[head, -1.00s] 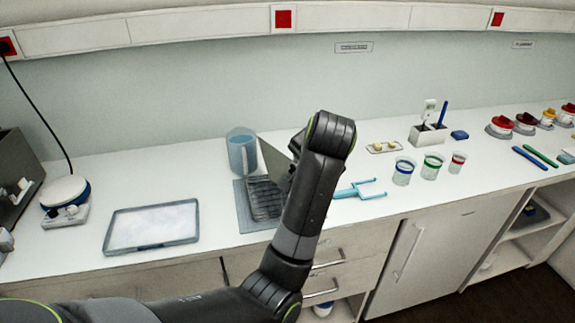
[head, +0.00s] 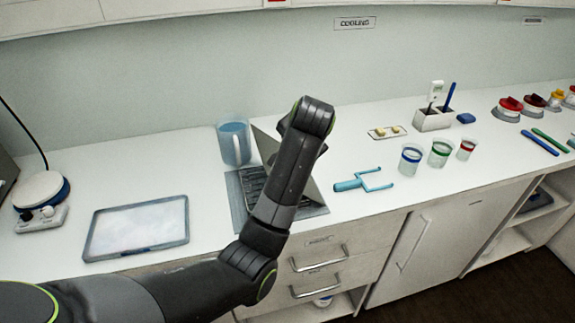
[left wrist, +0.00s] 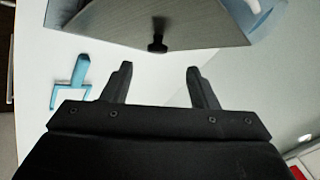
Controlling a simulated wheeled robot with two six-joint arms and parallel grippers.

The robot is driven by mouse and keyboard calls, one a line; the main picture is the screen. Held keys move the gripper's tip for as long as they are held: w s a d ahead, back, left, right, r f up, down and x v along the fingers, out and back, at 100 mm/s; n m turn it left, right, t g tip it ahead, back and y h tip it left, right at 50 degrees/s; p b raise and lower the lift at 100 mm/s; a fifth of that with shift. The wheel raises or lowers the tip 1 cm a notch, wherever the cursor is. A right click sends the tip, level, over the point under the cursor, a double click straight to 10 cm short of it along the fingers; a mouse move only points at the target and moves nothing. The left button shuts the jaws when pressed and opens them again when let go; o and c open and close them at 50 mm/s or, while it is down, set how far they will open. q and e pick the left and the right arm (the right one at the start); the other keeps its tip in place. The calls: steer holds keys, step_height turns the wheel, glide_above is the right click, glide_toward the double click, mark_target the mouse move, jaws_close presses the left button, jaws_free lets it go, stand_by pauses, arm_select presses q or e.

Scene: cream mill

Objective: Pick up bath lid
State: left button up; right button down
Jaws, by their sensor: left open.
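The bath lid is a grey sloped metal panel (head: 266,146) over a dark grate on the counter, partly hidden behind my left arm in the head view. In the left wrist view the lid (left wrist: 130,22) fills the top, with a short black knob (left wrist: 157,42) on its face. My left gripper (left wrist: 159,68) is open and empty. The knob shows between its fingertips and a little beyond them, apart from both. In the head view the left fingers are hidden by the arm. My right gripper is not in view.
A blue jug (head: 234,144) stands close behind the lid. A light-blue forked tool (head: 362,181) lies to its right, and a shallow tray (head: 187,240) to its left. Several banded cups, including a blue-banded one (head: 410,160), stand farther right. Counter between tray and grate is clear.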

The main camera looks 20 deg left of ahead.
arm_select(q)
steer(key=x, duration=0.3)
steer(key=shift+a+f, duration=0.1)
steer(key=shift+f, duration=0.05)
steer(key=shift+w+f+p, duration=0.25)
steer(key=shift+f+p, duration=0.05)
steer(key=shift+p, duration=0.05)
steer(key=x, duration=0.2)
steer(key=p+x, duration=0.1)
steer(key=x, duration=0.1)
steer(key=shift+w+d, duration=0.2)
steer(key=shift+d, duration=0.05)
steer(key=shift+w+a+f, duration=0.1)
steer(key=shift+w+f, duration=0.1)
steer(key=shift+f, duration=0.1)
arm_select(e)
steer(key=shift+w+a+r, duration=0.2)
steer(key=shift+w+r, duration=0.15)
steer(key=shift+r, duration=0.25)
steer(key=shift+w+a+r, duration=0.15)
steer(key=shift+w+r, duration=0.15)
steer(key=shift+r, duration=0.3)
arm_select(q)
steer(key=shift+c, duration=0.4)
